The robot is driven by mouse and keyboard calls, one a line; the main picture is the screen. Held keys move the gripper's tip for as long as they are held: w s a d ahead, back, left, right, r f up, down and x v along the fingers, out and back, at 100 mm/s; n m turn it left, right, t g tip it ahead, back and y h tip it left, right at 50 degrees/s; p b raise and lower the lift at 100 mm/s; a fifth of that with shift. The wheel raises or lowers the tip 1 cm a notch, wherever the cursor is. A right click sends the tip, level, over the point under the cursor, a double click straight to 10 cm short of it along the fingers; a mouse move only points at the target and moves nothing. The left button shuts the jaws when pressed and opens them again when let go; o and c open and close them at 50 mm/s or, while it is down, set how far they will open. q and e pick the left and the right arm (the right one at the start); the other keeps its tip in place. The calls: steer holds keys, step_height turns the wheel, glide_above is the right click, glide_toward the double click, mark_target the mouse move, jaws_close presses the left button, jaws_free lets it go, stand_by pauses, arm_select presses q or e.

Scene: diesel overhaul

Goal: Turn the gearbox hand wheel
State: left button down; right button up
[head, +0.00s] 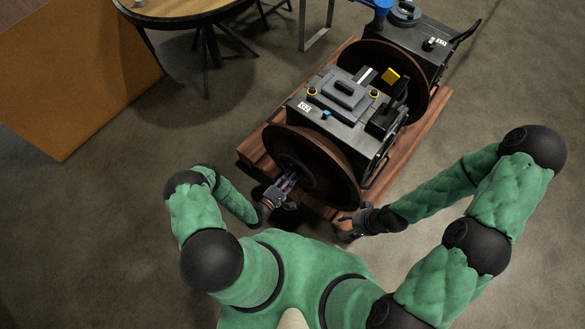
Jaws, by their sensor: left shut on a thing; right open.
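The gearbox hand wheel appears to be the small dark ring (298,166) in front of the large brown disc (334,166), at the near end of a dark machine (345,105). My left gripper (288,183) is at the near left side of the wheel and shut on it. The exact contact is small and partly hidden by the fingers. My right gripper (345,224) is open and empty, low to the right of the disc and apart from the wheel.
The machine rests on a reddish-brown wooden pallet (424,142). A second dark unit (420,45) with a blue part stands behind. A round table (187,10) and an orange-brown panel (75,75) are at the upper left. Floor is clear on the left and right.

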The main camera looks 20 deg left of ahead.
arm_select(q)
steer(key=m, duration=0.3)
steer(key=m+p, duration=0.1)
steer(key=m, duration=0.1)
steer(key=shift+s+d+f+m, duration=0.1)
steer(key=shift+d+f+m, duration=0.05)
steer(key=shift+d+m, duration=0.15)
stand_by(0.4)
steer(key=c, duration=0.8)
jaws_free()
steer(key=shift+c, duration=0.2)
steer(key=shift+a, duration=0.1)
steer(key=v, duration=1.2)
